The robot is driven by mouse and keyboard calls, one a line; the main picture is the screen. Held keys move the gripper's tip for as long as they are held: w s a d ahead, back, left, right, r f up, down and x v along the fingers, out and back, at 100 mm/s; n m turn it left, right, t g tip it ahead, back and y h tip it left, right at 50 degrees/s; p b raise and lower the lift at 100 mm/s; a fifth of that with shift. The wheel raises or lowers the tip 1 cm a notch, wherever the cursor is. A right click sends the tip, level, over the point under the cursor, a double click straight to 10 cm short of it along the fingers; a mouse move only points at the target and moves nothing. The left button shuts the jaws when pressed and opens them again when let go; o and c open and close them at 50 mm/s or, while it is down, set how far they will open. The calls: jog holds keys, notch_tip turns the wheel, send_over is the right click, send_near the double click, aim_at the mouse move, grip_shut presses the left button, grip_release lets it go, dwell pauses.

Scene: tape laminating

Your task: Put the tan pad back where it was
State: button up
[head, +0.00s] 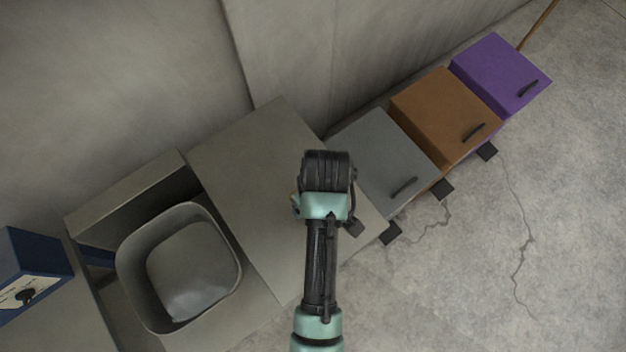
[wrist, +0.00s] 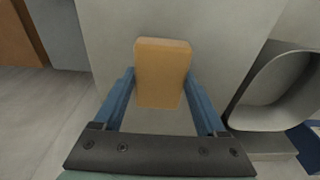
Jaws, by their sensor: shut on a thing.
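The tan pad (wrist: 162,65) is a flat block with rounded corners, in the middle of the wrist view. My gripper (wrist: 160,78) has its two blue fingers on either side of it and is shut on it. The pad lies over the grey counter top (wrist: 110,25), which shows in the head view as a plain, bare slab (head: 250,150). I cannot tell whether the pad touches the counter. In the head view my arm hides the fingers and most or all of the pad.
A grey sink basin (head: 130,265) is left of the counter top, with a blue box with a knob (head: 40,260) at far left. Grey (head: 385,150), orange-brown (head: 440,105) and purple (head: 500,70) bins with dark handles stand right of the counter. Open floor (head: 530,200) lies beyond them.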

jog(key=shift+f, duration=2.65)
jog(key=o, duration=1.1)
jog(key=shift+o, duration=0.2)
